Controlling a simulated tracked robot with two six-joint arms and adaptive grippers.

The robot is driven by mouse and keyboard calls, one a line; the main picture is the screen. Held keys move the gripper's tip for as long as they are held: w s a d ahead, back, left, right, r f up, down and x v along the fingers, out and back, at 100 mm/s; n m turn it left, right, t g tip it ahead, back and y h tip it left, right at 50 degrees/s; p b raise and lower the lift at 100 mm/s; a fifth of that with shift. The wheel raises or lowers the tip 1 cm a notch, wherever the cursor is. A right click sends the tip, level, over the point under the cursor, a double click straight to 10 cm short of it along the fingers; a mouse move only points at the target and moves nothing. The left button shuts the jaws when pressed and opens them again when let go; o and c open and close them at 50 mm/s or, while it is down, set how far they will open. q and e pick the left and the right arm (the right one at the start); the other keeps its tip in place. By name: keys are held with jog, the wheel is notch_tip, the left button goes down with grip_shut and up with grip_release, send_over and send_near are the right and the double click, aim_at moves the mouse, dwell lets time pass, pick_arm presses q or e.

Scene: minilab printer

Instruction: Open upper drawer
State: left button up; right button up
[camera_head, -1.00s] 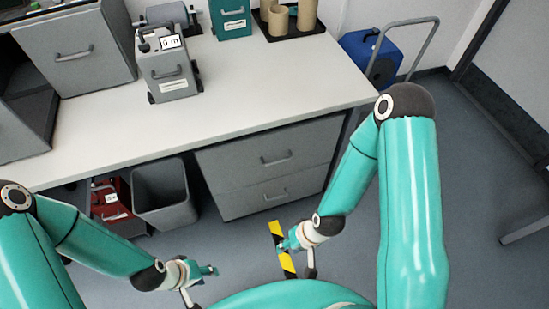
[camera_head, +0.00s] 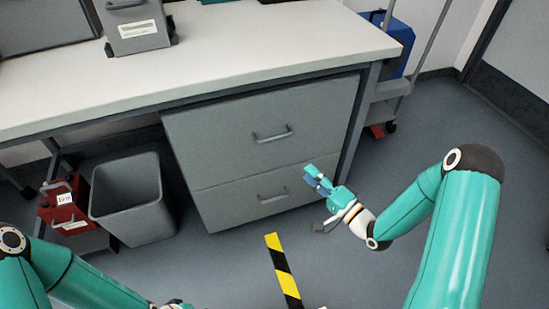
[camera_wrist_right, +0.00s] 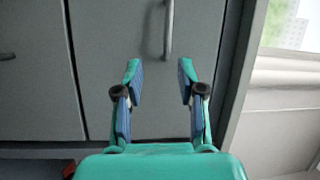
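The upper drawer (camera_head: 230,130) is a grey front with a bar handle (camera_head: 272,135) and looks shut, flush above the lower drawer (camera_head: 235,198). My right gripper (camera_head: 310,177) is in front of the lower drawer's right part, below and right of the upper handle. In the right wrist view its two fingers (camera_wrist_right: 158,82) are apart with nothing between them. There the picture is turned sideways, and the upper drawer's handle (camera_wrist_right: 168,30) stands upright beyond the fingertips, not touched. Of my left gripper (camera_head: 172,304) only a bit shows at the bottom edge, mostly cut off.
The white worktop (camera_head: 225,50) overhangs the drawers. A grey bin (camera_head: 125,200) and a red case (camera_head: 65,205) stand left of them. A blue box on a trolley (camera_head: 398,90) is at the right. Yellow-black tape (camera_head: 283,270) marks the open floor in front.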

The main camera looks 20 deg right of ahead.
aim_at(275, 138)
pick_arm(q)
notch_tip(275, 138, down, 5)
jog(key=b, duration=0.3)
jog(key=shift+b, duration=0.3)
pick_arm(e)
jog(key=shift+t+y, duration=0.3)
jog(key=shift+t, duration=0.1)
jog(key=x, duration=1.6)
jog(key=shift+w+d+r, duration=0.1)
jog(key=shift+d, duration=0.05)
grip_shut()
